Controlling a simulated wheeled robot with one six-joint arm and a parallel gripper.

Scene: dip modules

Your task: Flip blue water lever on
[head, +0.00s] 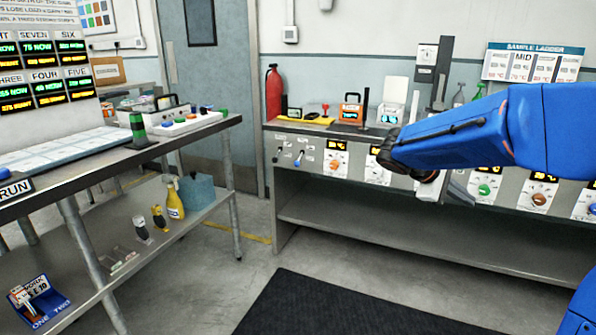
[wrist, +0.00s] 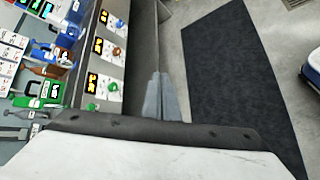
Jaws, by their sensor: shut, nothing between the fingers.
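The blue lever (head: 299,157) is on the left end of the bench's front panel in the head view, with its blue handle low and its stem tilted up. A second, dark lever (head: 277,155) sits just left of it. The blue lever does not show in the wrist view. My gripper (wrist: 160,76) is shut and empty in the wrist view, its grey fingers together beside the panel front. It is well to the right of the blue lever, near the green knob (wrist: 91,84). My blue arm covers part of the panel in the head view.
A fire extinguisher (head: 274,92) stands behind the bench's left end. A lower shelf (head: 350,225) runs under the panel. The floor with a dark mat (head: 340,308) is clear. A side table (head: 190,130) is at left.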

